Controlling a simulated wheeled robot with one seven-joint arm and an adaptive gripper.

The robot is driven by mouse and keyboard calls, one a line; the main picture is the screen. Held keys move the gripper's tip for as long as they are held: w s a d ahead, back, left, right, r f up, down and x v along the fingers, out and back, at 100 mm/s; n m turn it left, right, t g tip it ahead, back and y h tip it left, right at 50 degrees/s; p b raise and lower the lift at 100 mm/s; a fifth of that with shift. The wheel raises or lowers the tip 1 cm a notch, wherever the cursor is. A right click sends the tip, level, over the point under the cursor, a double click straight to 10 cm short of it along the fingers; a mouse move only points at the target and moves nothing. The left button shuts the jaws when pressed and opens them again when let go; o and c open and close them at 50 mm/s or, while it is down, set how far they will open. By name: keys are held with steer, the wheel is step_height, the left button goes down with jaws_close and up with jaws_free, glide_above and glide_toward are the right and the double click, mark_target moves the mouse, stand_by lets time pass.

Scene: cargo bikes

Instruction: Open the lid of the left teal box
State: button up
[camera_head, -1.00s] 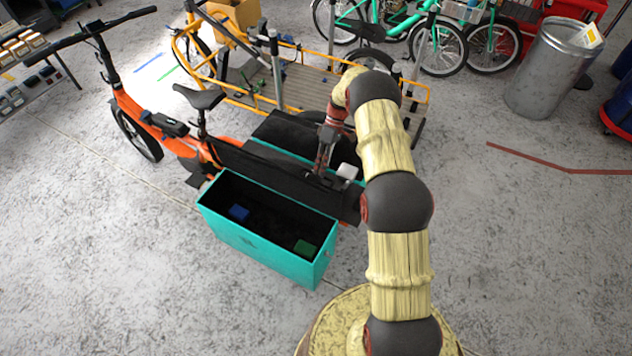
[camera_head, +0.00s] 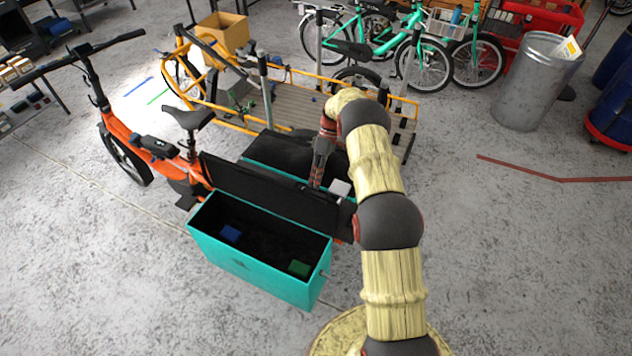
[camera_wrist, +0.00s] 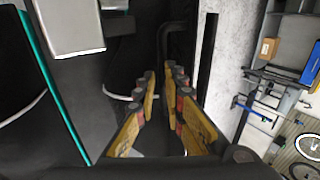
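Two teal boxes hang on the orange cargo bike. The near teal box (camera_head: 255,274) is open, with a blue item (camera_head: 230,233) and a green item (camera_head: 299,267) inside. Its black lid (camera_head: 270,193) stands raised along the bike side. The far teal box (camera_head: 253,165) is mostly hidden behind that lid; its black top (camera_head: 285,153) looks closed. My gripper (camera_head: 317,182) points down behind the raised lid, near its right end. In the wrist view my gripper (camera_wrist: 162,80) has its fingers apart with nothing clearly held. Whether it touches the lid cannot be told.
A small white block (camera_head: 340,188) sits right of my gripper. The orange bike (camera_head: 140,140) extends left. A yellow cargo bike (camera_head: 300,105) stands close behind. A metal bin (camera_head: 535,85) and teal bicycles (camera_head: 410,35) stand farther back. The floor in front and right is open.

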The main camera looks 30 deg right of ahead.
steer(key=shift+o, duration=0.7)
steer(key=f, duration=0.1)
steer(key=s+f, duration=0.1)
steer(key=shift+a+f, duration=0.2)
steer(key=shift+f, duration=0.1)
steer(key=o, duration=0.4)
steer(key=shift+w+a, duration=0.1)
steer(key=shift+w, duration=0.05)
steer(key=shift+r, duration=0.1)
steer(key=shift+w+r, duration=0.1)
steer(key=shift+r, duration=0.1)
steer(key=shift+w+d+r, duration=0.25)
steer(key=shift+d+r, duration=0.2)
steer(key=v, duration=1)
steer(key=shift+w+r, duration=0.25)
steer(key=shift+r, duration=0.1)
